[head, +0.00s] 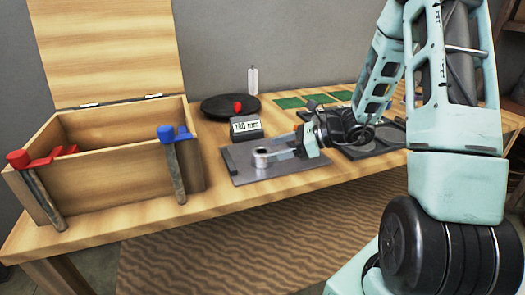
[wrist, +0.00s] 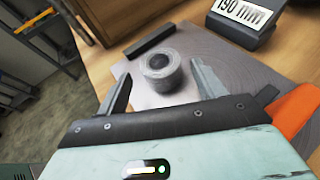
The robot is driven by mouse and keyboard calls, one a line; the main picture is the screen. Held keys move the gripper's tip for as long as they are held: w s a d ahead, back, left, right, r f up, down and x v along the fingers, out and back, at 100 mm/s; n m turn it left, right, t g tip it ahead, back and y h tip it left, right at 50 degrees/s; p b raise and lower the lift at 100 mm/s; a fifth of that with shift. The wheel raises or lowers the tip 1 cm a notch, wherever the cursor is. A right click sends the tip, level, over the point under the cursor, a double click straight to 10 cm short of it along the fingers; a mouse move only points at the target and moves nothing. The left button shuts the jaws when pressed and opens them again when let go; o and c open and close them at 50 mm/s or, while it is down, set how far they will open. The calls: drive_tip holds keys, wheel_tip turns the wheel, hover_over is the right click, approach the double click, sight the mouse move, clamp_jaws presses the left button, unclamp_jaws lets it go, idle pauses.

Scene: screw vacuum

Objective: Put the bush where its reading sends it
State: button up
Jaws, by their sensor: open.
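The bush (head: 260,158) is a short grey metal ring standing upright on a dark grey plate (head: 235,170) on the bench. In the wrist view the bush (wrist: 161,72) sits just ahead of and between the two fingertips, with a gap on each side. My gripper (head: 278,154) is open and low over the plate, reaching in from the right; its fingers also show in the wrist view (wrist: 160,76). The display (head: 246,127) behind the plate shows digits that look like 190 mm in the wrist view (wrist: 240,12).
A wooden box (head: 110,150) with its lid raised stands at left, with a red-handled clamp (head: 40,180) and a blue-handled clamp (head: 175,160) at its front. A black round disc (head: 218,107) with a red knob lies behind. Green squares (head: 290,103) and dark trays (head: 375,150) are at right.

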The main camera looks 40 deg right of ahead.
drive_tip(key=v, duration=0.5)
drive_tip(key=s+a+n+g, duration=0.1)
drive_tip(key=a+n+g, duration=0.1)
drive_tip(key=a, duration=0.2)
drive_tip(key=a+n+g+y, duration=0.1)
drive_tip(key=a+n+g, duration=0.1)
drive_tip(key=a, duration=0.3)
drive_tip(key=s+a+n+g, duration=0.1)
drive_tip(key=a+n+g, duration=0.1)
drive_tip(key=a+n, duration=0.2)
drive_tip(key=shift+s+a+r+y, duration=0.3)
drive_tip(key=shift+s+r, duration=0.1)
drive_tip(key=s+a+r+n+g+h, duration=0.1)
drive_tip(key=s+a+n+g+h, duration=0.2)
drive_tip(key=s+a+n+h, duration=0.7)
drive_tip(key=s+a+n, duration=0.7)
drive_tip(key=s+n, duration=0.1)
drive_tip(key=n, duration=0.9)
drive_tip(key=shift+a+g, duration=0.2)
drive_tip(key=shift+g, duration=0.2)
wheel_tip(320, 180, up, 12)
drive_tip(key=p, duration=1.2)
